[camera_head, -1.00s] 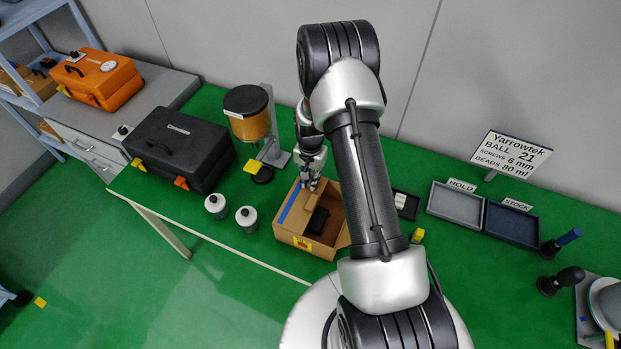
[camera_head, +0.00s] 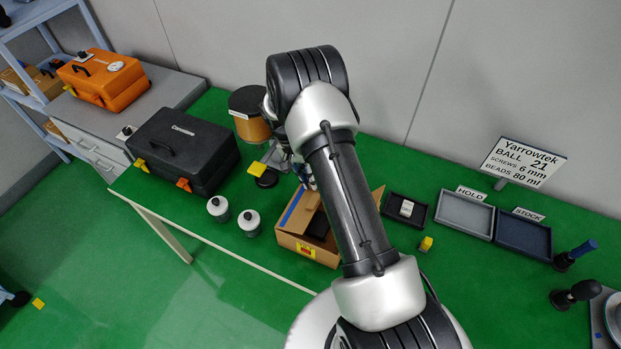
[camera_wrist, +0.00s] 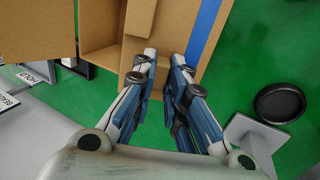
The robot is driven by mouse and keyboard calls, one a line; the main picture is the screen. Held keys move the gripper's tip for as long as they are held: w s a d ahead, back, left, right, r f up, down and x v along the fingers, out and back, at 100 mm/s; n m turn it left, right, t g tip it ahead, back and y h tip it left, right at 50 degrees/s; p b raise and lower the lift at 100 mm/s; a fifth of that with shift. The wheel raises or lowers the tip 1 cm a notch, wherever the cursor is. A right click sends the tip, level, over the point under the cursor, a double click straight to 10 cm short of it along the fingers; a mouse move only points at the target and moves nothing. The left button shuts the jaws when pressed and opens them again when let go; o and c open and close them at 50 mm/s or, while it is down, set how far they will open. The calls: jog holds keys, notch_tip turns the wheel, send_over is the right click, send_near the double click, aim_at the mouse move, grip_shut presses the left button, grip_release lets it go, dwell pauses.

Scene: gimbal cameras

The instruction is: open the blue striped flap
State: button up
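The open-topped cardboard box (camera_head: 289,242) stands on the green table, partly hidden by my arm. Its blue striped flap (camera_head: 296,208) is on the left side in the head view. In the wrist view the blue stripe of the flap (camera_wrist: 205,32) runs along the right of the box, close to the right fingertip. My gripper (camera_wrist: 162,60) is open, with a gap between its fingers over the box edge and nothing visibly held. I cannot tell whether the right finger touches the flap. In the head view the fingers are mostly hidden behind my arm.
A dispenser with an amber container (camera_head: 252,127) stands behind. A small black tray (camera_head: 404,209) and a yellow block (camera_head: 426,244) are to the right.

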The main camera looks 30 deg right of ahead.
jog(key=o, duration=0.5)
jog(key=shift+c, duration=0.2)
jog(key=v, duration=1.2)
